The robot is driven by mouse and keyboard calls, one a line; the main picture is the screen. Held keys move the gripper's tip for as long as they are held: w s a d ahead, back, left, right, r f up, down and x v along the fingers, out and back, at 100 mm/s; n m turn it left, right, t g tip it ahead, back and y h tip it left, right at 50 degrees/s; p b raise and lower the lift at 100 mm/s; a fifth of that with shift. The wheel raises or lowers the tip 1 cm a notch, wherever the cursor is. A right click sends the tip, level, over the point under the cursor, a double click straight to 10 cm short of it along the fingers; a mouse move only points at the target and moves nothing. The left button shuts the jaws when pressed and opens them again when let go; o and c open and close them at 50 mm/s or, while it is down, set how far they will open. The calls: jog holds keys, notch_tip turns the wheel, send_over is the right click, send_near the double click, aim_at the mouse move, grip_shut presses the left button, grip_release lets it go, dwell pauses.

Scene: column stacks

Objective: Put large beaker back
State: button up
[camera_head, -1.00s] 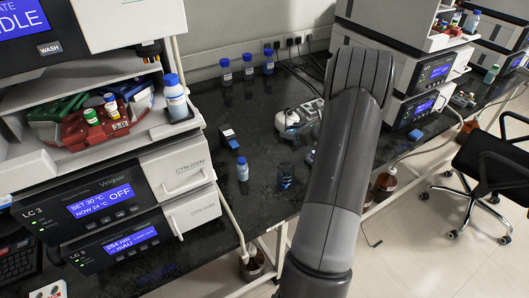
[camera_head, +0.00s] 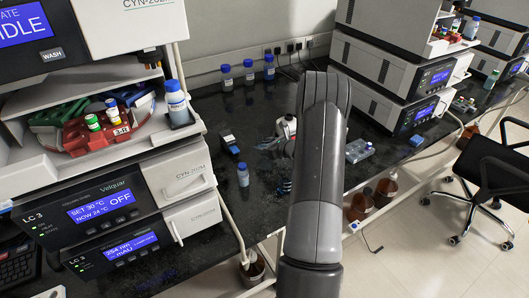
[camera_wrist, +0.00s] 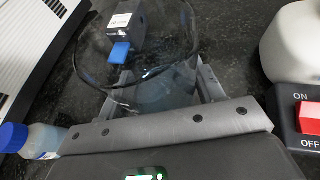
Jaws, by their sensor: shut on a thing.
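The large beaker (camera_wrist: 172,88) is clear glass. In the wrist view its wide round rim reaches up and left beyond the fingers, and its wall lies between them. My gripper (camera_wrist: 163,82) is shut on it, one grey finger on either side.
A blue-capped bottle (camera_head: 243,174) and a dark device with a blue part (camera_head: 229,141) stand left of my arm. A white device (camera_head: 287,127) with a red switch (camera_wrist: 312,118) is close by. Capped bottles (camera_head: 249,71) line the wall. A clear tray (camera_head: 358,151) sits right.

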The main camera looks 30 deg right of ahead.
aim_at(272, 139)
jog(key=shift+f, duration=1.8)
jog(key=shift+f, duration=0.1)
jog(key=o, duration=1.1)
jog(key=shift+s, duration=0.2)
jog(key=v, duration=0.2)
jog(key=shift+s+d+r, duration=0.2)
jog(key=shift+s+r, duration=0.05)
jog(key=shift+r, duration=0.05)
notch_tip(272, 139, up, 6)
jog(key=shift+f, duration=0.2)
jog(key=shift+r, duration=0.65)
